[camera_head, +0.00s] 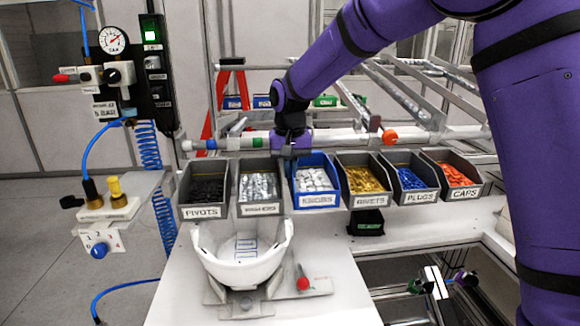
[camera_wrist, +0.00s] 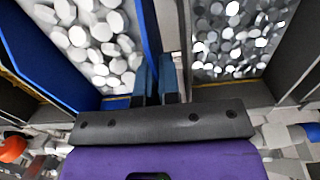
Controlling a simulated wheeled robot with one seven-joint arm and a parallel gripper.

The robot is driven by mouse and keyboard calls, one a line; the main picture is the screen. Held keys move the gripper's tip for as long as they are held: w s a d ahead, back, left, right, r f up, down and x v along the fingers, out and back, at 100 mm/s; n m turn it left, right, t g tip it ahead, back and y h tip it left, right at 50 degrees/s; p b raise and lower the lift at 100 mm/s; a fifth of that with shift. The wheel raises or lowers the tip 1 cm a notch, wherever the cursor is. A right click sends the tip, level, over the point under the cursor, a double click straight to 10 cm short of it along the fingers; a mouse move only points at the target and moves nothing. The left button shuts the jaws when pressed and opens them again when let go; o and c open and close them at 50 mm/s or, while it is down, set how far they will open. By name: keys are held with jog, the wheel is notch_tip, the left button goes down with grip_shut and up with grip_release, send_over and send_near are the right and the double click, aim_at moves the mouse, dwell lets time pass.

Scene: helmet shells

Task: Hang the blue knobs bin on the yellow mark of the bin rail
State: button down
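The blue knobs bin (camera_head: 316,200), full of white knobs, sits in the row of bins between the washers bin (camera_head: 259,209) and the rivets bin (camera_head: 366,200). Its front label faces the head camera. In the wrist view the blue bin (camera_wrist: 62,72) fills the left side. My gripper (camera_wrist: 156,80) is at its side wall, with the fingers close together and the wall's edge between them. In the head view my gripper (camera_head: 291,150) is at the bin's back left corner. The bin rail (camera_head: 340,140) runs behind the bins. I cannot make out its yellow mark.
The pivots bin (camera_head: 203,208) is at the left end; the plugs bin (camera_head: 418,196) and caps bin (camera_head: 463,191) are to the right. Neighbouring bins stand close. A white helmet shell (camera_head: 243,268) on a fixture stands in front. A gauge panel (camera_head: 150,60) is at left.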

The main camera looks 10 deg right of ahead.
jog(key=shift+w, duration=0.1)
jog(key=c, duration=1.2)
grip_release()
jog(key=shift+c, duration=0.2)
